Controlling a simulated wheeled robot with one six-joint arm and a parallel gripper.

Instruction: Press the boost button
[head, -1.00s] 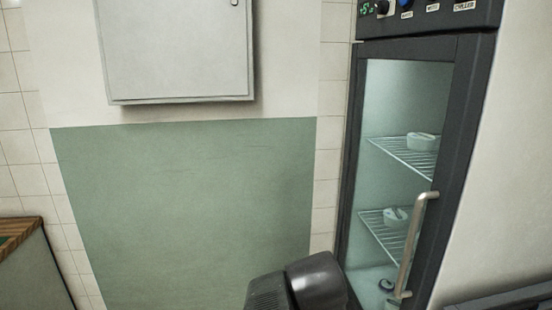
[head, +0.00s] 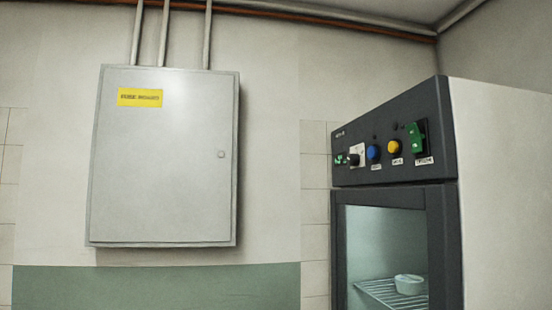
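The dark control panel (head: 395,137) of a glass-door chiller is on the right in the head view. It carries a blue round button (head: 374,153) and, to its right, a yellow round button (head: 394,147). Small white labels sit under both, too blurred to read, so I cannot tell which is boost. A black knob (head: 353,160) on a white plate is left of the blue button. A green rocker switch (head: 416,138) is at the right end, with a small green display (head: 340,160) at the left end. My gripper is not in view.
The chiller door (head: 393,250) is shut, with a white dish (head: 409,284) on a wire shelf inside. A grey wall cabinet (head: 163,160) with a yellow label hangs on the left. The wall between them is bare. Pipes run overhead.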

